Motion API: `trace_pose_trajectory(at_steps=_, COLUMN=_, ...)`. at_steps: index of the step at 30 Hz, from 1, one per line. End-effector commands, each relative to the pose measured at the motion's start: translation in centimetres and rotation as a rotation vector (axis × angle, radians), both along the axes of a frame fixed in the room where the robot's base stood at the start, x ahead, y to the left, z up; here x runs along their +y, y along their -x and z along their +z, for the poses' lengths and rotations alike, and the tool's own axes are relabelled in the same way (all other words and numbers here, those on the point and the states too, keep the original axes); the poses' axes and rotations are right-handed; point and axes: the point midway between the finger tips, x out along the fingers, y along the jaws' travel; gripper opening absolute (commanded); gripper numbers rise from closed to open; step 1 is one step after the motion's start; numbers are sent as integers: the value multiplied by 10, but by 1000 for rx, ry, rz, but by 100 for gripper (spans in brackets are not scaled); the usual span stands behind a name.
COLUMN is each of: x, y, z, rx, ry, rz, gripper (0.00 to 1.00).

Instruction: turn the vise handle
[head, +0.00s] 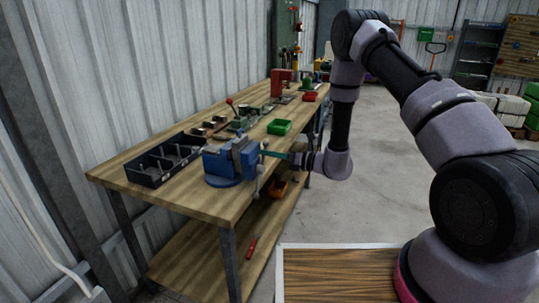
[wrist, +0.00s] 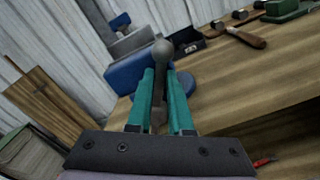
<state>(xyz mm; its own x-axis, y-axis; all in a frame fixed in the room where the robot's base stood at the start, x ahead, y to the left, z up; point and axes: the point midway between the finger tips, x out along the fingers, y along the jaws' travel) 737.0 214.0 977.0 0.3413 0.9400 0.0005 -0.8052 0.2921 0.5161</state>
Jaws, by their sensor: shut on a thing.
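The blue vise (head: 228,162) is mounted at the near front corner of the wooden workbench. Its grey handle (head: 259,177) hangs as a steep bar on the vise's right side. In the wrist view the handle's round ball end (wrist: 162,50) stands up between the fingers, with the blue vise body (wrist: 140,70) behind it. My gripper (head: 268,154) reaches in from the right, and its teal fingers close around the handle. The gripper also shows in the wrist view (wrist: 161,95), shut on the handle. The fingers hide part of the bar.
A black divided tray (head: 165,160) lies left of the vise on the workbench (head: 150,195). An orange bin (head: 278,188) and a red-handled tool (head: 252,247) are on the lower shelf.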

Motion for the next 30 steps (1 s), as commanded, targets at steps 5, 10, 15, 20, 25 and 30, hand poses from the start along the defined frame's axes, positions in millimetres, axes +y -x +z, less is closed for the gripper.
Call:
trace_pose_trajectory(at_steps=5, x=-1, y=0, z=-1, rx=2, ry=1, rz=0, gripper=0)
trace_pose_trajectory(at_steps=10, x=-2, y=-1, z=-2, rx=26, ry=-7, rz=-1, gripper=0)
trace_pose_trajectory(at_steps=15, x=-3, y=-5, z=-4, rx=95, ry=-32, rz=-1, gripper=0)
trace_pose_trajectory(at_steps=20, x=-5, y=-10, z=-10, rx=206, ry=-72, rz=-2, gripper=0)
trace_pose_trajectory(at_steps=25, x=-8, y=-16, z=-17, rx=353, ry=-127, rz=-2, gripper=0)
trace_pose_trajectory(at_steps=30, x=-9, y=-20, z=-25, rx=507, ry=-182, rz=-2, gripper=0)
